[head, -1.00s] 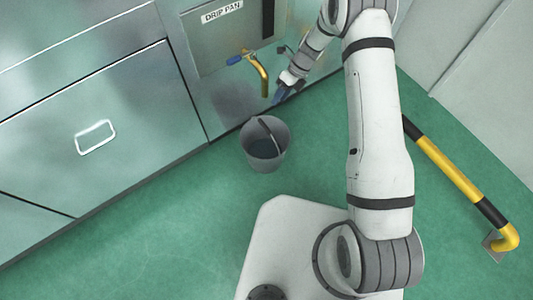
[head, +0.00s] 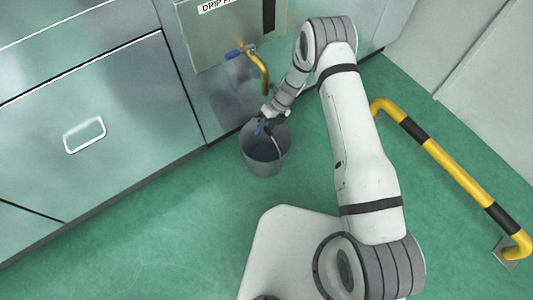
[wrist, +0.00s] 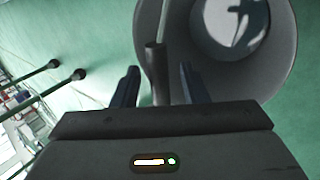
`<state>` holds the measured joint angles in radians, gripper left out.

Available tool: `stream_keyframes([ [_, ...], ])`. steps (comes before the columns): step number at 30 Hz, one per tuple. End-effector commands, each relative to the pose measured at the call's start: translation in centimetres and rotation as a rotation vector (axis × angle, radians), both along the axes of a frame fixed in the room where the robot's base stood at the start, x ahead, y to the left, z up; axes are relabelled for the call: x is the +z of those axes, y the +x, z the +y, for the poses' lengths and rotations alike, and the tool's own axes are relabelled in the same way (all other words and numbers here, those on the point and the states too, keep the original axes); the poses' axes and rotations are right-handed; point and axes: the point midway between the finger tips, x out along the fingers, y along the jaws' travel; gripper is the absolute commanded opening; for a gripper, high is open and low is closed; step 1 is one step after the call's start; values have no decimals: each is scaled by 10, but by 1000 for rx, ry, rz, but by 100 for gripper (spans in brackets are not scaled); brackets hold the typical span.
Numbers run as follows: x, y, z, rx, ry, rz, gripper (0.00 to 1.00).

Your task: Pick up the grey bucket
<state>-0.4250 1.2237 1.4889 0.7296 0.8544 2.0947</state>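The grey bucket (head: 266,165) stands upright on the green floor in front of the metal cabinet, below the yellow tap. My gripper (head: 263,127) is at the bucket's rim in the head view. In the wrist view the bucket's wall (wrist: 283,60) curves at upper right, with a pale round patch and a dark shadow inside. The bucket's handle (wrist: 157,65) runs between the two fingers of my gripper (wrist: 159,84). The fingers are apart, with a gap showing on each side of the handle.
The yellow tap (head: 262,72) with a blue lever juts from the cabinet (head: 215,85) just above the bucket. A yellow and black rail (head: 450,165) stands at right. Green floor (head: 165,225) is clear at lower left.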

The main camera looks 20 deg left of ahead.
Motion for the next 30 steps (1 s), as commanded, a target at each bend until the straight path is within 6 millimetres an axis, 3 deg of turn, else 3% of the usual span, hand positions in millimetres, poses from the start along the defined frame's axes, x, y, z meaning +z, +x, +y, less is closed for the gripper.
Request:
stream_keyframes([
  [6, 0, 0, 0, -1, 1, -2, 38],
  [20, 0, 1, 0, -2, 0, -1, 0],
  [30, 1, 1, 0, -2, 1, -1, 0],
])
